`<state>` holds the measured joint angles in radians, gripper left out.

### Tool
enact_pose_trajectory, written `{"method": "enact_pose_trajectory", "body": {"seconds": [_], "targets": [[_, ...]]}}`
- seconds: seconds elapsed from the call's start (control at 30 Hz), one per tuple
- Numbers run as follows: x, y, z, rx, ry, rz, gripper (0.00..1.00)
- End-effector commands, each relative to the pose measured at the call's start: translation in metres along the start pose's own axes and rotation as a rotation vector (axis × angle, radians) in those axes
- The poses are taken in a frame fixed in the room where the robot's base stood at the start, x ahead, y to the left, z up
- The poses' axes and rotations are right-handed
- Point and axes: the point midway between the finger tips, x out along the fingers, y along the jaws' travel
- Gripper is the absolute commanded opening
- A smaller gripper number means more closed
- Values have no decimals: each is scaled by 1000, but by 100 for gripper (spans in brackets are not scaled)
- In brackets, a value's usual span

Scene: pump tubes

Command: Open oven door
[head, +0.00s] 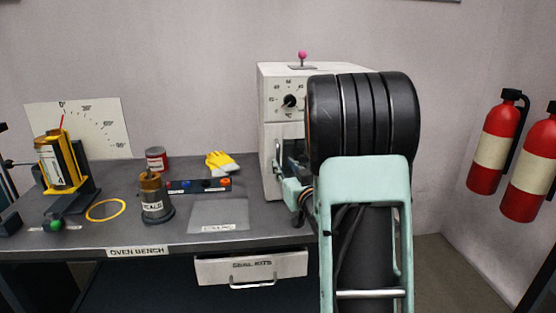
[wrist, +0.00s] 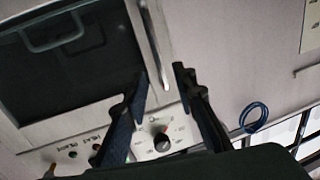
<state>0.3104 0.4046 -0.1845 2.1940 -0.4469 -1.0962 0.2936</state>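The oven (head: 285,85) is a white box at the back of the bench, its right side hidden by my arm. Its door has a dark window (wrist: 80,65) and a pale bar handle (wrist: 153,45); the handle also shows at the left of the oven front in the head view (head: 277,157). In the wrist view my gripper (wrist: 160,79) is open. The handle's near end appears between the two dark fingertips, with no clear contact. The oven dial (wrist: 162,141) shows beyond the fingers.
The oven stands on the dark bench (head: 110,235). To its left are yellow gloves (head: 221,163), a button strip (head: 200,185), a labelled canister (head: 153,200) and a yellow ring (head: 106,210). A drawer (head: 250,267) is below. Red extinguishers (head: 495,147) hang at right.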

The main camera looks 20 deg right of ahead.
Motion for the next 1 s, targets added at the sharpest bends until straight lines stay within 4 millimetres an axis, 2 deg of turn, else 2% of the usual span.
{"method": "enact_pose_trajectory", "body": {"seconds": [0.1,0.3,0.5,0.77,1.0], "targets": [[23,-1,1,-2,0,-3,25],[49,-1,1,0,0,-2,25],[60,-1,1,0,-2,-1,25],[60,-1,0,0,-2,-1,25],[60,-1,0,0,-1,-1,0]]}}
